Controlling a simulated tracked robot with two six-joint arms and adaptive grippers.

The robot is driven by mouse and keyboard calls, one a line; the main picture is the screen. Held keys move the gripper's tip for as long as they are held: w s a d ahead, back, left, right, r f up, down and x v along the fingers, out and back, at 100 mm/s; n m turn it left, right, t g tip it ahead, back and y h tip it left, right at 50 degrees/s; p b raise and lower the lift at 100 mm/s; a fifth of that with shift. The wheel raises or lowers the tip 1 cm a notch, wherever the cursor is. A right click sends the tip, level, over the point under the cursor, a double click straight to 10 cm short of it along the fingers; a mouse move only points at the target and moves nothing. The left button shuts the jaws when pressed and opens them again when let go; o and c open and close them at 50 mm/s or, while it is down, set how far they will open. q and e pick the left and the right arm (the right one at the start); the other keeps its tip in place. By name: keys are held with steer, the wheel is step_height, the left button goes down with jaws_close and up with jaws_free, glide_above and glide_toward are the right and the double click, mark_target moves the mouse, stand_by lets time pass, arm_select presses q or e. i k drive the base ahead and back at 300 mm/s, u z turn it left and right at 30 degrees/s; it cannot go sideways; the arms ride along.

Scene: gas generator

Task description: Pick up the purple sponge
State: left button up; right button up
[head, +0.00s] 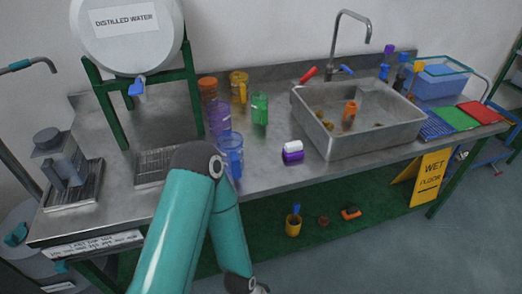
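A small purple block with a white top part (293,152), which looks like the purple sponge, lies on the steel counter just in front of the sink's left corner. Nothing touches it from above. One of my teal arms rises from the bottom edge, bends over the counter front left of the sponge, and runs back down out of the frame. Its fingers do not show. My other gripper does not show either.
A blue jug (230,155), purple bottle (219,118) and green bottle (259,108) stand left of the sponge. The metal sink (370,140) stands behind it to the right. The counter (275,175) around the sponge is bare.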

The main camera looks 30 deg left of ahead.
mark_target(292, 151)
steer(key=z, duration=1)
steer(key=i, duration=0.15)
steer(key=u, duration=2.4)
steer(key=k, duration=1.1)
steer(key=z, duration=1.05)
steer(key=i, duration=1.5)
steer(key=u, duration=0.15)
